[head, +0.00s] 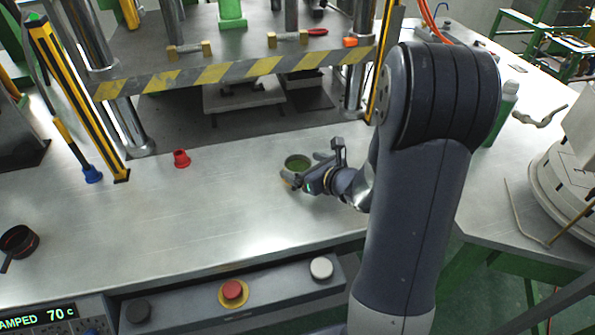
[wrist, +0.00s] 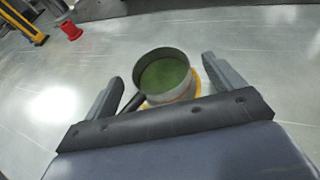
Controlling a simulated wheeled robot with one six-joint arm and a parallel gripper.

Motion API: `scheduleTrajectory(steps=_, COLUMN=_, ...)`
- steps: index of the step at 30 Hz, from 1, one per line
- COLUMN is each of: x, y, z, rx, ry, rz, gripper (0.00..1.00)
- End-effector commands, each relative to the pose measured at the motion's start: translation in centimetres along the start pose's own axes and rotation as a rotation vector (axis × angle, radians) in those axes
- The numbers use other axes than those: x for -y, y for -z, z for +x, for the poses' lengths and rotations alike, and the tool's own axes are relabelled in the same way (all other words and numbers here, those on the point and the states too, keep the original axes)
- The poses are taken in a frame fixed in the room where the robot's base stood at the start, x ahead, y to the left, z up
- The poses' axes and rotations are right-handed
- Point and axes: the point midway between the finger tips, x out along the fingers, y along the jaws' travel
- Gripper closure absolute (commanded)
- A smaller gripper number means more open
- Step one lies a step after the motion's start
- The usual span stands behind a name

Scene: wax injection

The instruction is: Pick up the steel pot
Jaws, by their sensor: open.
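The steel pot (head: 298,162) stands upright on the metal bench, with green contents inside. In the wrist view the pot (wrist: 164,76) sits between and just ahead of the two open fingers. A dark handle (wrist: 131,103) runs from its left side back toward the gripper. A yellow-orange ring (wrist: 197,83) shows around or under its base. My gripper (head: 304,169) is open at the pot in the head view and partly covers it. In the wrist view my gripper (wrist: 168,85) shows a finger on each side, with no clear contact visible.
A press with a yellow-black striped bar (head: 235,70) stands behind. A red cup (head: 181,159) and a dark pan (head: 18,241) are to the left. A button panel (head: 232,293) runs along the front. The bench left of the pot is clear.

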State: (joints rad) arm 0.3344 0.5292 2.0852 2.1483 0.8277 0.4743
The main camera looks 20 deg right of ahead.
Motion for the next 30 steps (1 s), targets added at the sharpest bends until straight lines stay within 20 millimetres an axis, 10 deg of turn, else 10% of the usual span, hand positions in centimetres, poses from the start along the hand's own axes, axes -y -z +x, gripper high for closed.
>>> scheduleTrajectory(steps=10, x=0.02, y=0.01, z=0.65, rx=0.000, ry=0.001, rz=-0.001, gripper=0.13)
scheduleTrajectory(steps=30, x=0.02, y=-0.01, z=0.63, rx=0.000, ry=0.001, rz=-0.001, gripper=0.68)
